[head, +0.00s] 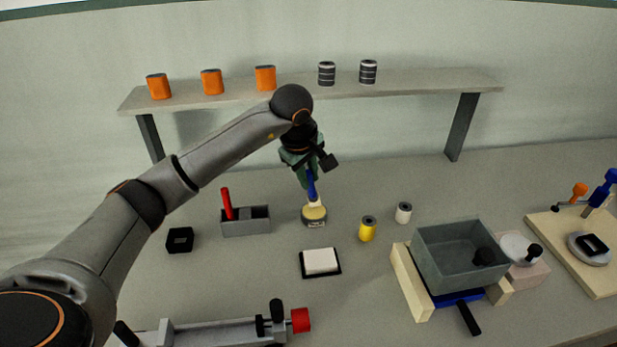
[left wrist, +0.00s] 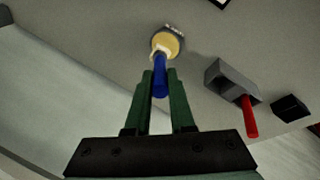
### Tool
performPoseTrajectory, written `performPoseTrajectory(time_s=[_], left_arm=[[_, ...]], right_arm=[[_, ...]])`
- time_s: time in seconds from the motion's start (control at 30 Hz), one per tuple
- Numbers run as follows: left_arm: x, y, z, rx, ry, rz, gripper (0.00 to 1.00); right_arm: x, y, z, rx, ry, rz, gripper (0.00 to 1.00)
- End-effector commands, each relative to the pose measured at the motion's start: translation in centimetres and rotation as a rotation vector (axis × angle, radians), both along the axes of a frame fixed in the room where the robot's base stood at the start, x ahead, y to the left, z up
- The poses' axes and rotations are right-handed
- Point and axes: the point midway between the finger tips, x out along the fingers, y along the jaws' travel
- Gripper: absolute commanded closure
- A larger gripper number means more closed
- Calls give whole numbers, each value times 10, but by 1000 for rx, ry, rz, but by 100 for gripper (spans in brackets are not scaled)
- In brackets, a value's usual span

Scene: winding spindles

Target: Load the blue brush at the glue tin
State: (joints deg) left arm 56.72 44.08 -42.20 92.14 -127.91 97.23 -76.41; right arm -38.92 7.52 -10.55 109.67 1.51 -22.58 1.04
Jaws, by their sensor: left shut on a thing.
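My left gripper (head: 309,178) has green fingers pointing down and is shut on the handle of the blue brush (head: 312,188). The brush hangs nearly upright over the glue tin (head: 316,222), a round tin with a yellow top and a label at its front. The brush's pale lower end is at the tin's mouth; I cannot tell how deep it reaches. The left wrist view shows the blue handle (left wrist: 160,82) between the fingers and the pale tip over the yellow of the tin (left wrist: 170,42). My right gripper is not in view.
A grey holder (head: 247,226) with a red-handled tool stands left of the tin. A black block (head: 180,240), a white pad (head: 320,261), a yellow spool (head: 367,229) and a white spool (head: 404,212) are nearby. A grey bin (head: 440,277) stands right. A shelf (head: 420,82) runs behind.

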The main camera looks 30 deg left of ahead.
Motion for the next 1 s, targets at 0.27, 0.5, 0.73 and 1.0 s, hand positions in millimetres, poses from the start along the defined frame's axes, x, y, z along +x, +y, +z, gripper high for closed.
performPoseTrajectory(time_s=[0.27, 0.5, 0.73, 1.0], left_arm=[[0, 0, 27, 0, -3, 1, 100], [0, 1, 46, 1, -3, 1, 100], [0, 0, 47, 0, -2, 1, 100], [0, 0, 47, 0, -2, 1, 100]], right_arm=[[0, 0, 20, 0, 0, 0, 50], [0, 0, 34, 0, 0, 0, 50], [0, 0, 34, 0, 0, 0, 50], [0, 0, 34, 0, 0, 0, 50]])
